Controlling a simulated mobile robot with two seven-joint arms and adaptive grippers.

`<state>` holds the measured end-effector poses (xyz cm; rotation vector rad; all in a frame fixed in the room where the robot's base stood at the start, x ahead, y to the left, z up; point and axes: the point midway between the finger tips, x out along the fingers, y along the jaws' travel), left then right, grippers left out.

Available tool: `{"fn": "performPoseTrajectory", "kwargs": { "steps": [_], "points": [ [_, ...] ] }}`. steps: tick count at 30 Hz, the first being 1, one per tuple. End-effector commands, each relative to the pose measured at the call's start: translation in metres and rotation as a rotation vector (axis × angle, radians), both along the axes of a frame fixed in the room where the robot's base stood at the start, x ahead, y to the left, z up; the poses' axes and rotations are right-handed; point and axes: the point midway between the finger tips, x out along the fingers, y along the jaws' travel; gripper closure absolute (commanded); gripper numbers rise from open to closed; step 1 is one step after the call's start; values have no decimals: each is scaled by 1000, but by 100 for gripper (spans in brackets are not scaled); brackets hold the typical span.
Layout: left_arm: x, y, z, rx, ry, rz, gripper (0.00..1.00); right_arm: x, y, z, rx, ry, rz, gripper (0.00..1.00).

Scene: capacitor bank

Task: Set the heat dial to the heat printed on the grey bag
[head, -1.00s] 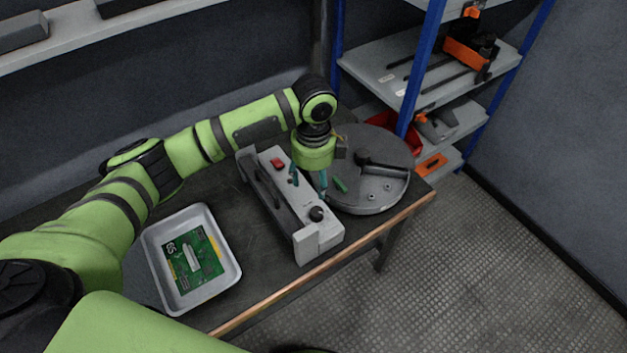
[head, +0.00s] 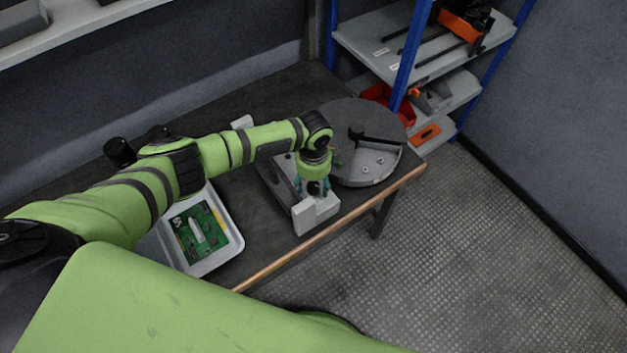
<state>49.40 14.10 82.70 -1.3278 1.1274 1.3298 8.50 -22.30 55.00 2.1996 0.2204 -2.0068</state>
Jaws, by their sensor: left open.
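The heat sealer, a pale grey box (head: 317,213), stands on the dark bench, mostly covered by my left arm. Its black dial (head: 314,188) is partly hidden under my left gripper. My left gripper (head: 312,188) points down with its teal fingers apart, one on each side of the dial; whether they touch it I cannot tell. I cannot make out a grey bag. A grey tray (head: 222,259) left of the sealer holds a green board (head: 187,241) with a pale part on it and small white print, too small to read. My right gripper is out of view.
A round grey turntable (head: 368,176) with a black lever stands close to the right of the sealer. A blue-post shelf (head: 400,60) with tools and a red bin (head: 376,94) stands behind it. The bench's front edge (head: 290,261) is near the sealer.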

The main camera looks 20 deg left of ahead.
Motion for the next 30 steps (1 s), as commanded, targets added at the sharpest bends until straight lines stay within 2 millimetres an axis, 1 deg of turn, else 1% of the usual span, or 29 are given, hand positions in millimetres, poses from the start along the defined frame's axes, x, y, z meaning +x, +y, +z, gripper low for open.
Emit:
{"fn": "performPoseTrajectory", "kwargs": {
  "steps": [3, 10, 11, 12, 14, 15, 20, 26, 30],
  "points": [
    [0, 0, -5, 0, 0, 0, 40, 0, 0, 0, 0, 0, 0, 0],
    [0, 0, -6, 0, 0, -1, 40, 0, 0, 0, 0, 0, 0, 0],
    [0, 0, -6, 0, 0, -1, 48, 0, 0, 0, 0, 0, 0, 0],
    [0, 0, -6, 0, 0, -1, 64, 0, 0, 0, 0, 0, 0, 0],
    [0, 0, -5, 0, 0, -1, 88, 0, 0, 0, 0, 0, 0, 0],
    [0, 0, -5, 0, 0, -1, 97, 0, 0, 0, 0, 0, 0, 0],
    [0, 0, -5, 0, 0, 3, 97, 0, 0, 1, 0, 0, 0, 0],
    [-1, 0, -5, -1, 2, 91, 97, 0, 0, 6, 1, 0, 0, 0],
    [0, 0, -5, 0, 1, 92, 97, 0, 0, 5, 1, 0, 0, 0]
  ]
}}
